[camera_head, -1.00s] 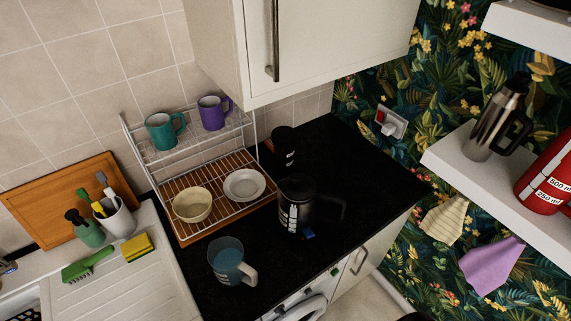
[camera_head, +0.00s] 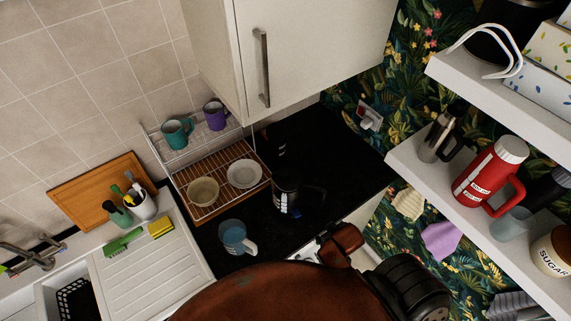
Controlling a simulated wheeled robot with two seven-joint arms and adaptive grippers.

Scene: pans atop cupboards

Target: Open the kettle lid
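The kettle (camera_head: 287,194) is black with a pale level strip on its side. It stands upright on the black worktop, right of the dish rack, with its handle to the right and a small blue part low on its right side. Its dark top blends into the worktop, so I cannot tell the state of the lid. A large brown part and a black ribbed part, which look like my own arm, fill the bottom edge, well in front of the kettle. No gripper fingertips show, and nothing touches the kettle.
The dish rack (camera_head: 236,197) holds bowls and mugs. A wall cupboard (camera_head: 300,50) hangs above. Right shelves carry a steel flask (camera_head: 436,138) and a red flask (camera_head: 490,172). Worktop behind the kettle is mostly clear.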

